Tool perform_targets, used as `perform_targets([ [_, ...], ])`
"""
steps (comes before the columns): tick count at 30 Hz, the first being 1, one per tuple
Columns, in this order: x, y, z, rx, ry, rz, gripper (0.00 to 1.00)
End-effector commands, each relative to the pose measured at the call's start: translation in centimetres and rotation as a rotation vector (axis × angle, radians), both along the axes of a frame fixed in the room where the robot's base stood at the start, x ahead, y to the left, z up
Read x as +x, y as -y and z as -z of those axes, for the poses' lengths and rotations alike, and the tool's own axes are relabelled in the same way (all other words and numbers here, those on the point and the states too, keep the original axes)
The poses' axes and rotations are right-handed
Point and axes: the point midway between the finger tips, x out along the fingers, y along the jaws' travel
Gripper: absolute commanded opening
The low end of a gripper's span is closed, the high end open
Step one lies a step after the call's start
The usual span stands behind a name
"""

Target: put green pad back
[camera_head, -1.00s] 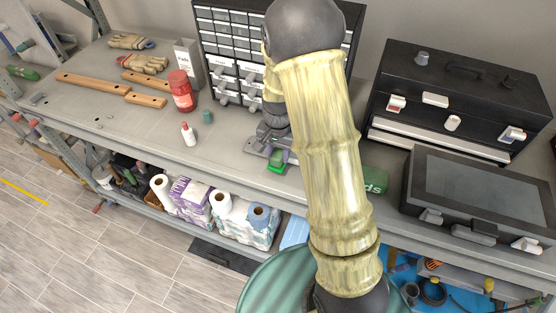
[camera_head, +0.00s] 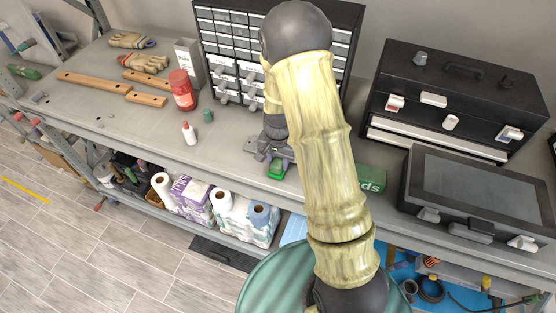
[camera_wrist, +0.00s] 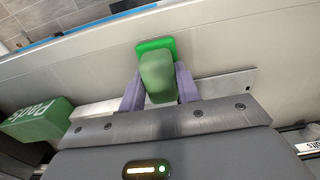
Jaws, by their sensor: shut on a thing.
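My gripper (camera_wrist: 158,82) is shut on the green pad (camera_wrist: 157,72), a dark green rounded block between its two purple-grey fingers. A brighter green flat square (camera_wrist: 150,45) shows just beyond the block; I cannot tell whether it is part of the pad or a separate piece. In the head view my gripper (camera_head: 270,158) is low over the front part of the grey workbench, with bright green (camera_head: 276,171) at its tip. Whether the pad touches the bench is unclear. A green box marked "Pads" (camera_wrist: 38,120) stands to the left in the wrist view; it also shows in the head view (camera_head: 372,179), partly behind my arm.
A grey workbench (camera_head: 225,172) runs across the view. A drawer cabinet (camera_head: 222,40) stands behind my gripper. A white bottle (camera_head: 189,134), small teal cap (camera_head: 208,115) and red jar (camera_head: 182,92) stand left.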

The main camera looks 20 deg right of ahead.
Motion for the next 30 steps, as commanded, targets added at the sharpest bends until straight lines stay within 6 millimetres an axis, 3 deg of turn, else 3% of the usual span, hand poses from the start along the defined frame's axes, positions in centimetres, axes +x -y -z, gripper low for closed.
perform_targets([
  [2, 0.0, 0.0, 0.3, 0.0, 0.0, 0.0, 0.14],
  [3, 0.0, 0.0, 0.2, 0.0, 0.0, 0.0, 0.38],
  [6, 0.0, 0.0, 0.2, 0.0, 0.0, 0.0, 0.54],
  [19, 0.1, 0.0, -0.4, 0.0, 0.003, -0.001, 0.54],
  [30, 0.1, -0.1, -5.3, 0.001, 0.007, -0.001, 0.54],
])
